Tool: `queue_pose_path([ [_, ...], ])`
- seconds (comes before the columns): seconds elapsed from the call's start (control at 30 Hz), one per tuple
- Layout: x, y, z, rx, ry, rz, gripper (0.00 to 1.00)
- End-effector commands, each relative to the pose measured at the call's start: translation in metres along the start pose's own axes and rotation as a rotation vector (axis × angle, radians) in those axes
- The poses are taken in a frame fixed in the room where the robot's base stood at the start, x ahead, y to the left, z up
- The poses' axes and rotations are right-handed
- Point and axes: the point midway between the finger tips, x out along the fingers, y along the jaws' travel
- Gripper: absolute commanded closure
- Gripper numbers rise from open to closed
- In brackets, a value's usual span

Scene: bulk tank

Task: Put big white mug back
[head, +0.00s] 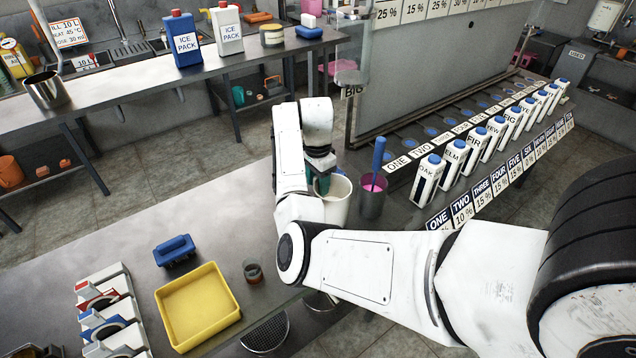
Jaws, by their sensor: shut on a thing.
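The big white mug (338,208) is at the right part of the steel counter, upright as far as I can see. My gripper (324,183) points down at its rim on the near left side and is shut on it. My arm hides part of the mug's left side and its base, so I cannot tell whether it touches the counter. A grey metal cup (371,203) with pink contents and a blue-handled tool (379,155) stands close to its right.
A row of white bottles (428,182) with name labels stands at the right. A yellow tray (197,305), a blue block (174,251) and a small dark cup (253,272) are on the near counter (190,215), which is clear behind them.

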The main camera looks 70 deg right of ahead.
Motion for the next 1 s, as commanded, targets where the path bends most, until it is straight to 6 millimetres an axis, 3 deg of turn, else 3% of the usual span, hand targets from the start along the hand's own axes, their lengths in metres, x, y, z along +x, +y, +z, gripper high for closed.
queue_pose_path([
  [0.43,0.0112,0.0,-0.0002,0.0,0.0,-0.001,1.0],
  [0.47,0.0109,0.0001,-0.0002,0.0,0.0,-0.001,0.51],
  [0.7,0.0108,0.0002,-0.0001,0.0,0.0,0.0,0.28],
  [1.0,0.0068,0.0,0.0,0.0,0.0,-0.001,0.28],
])
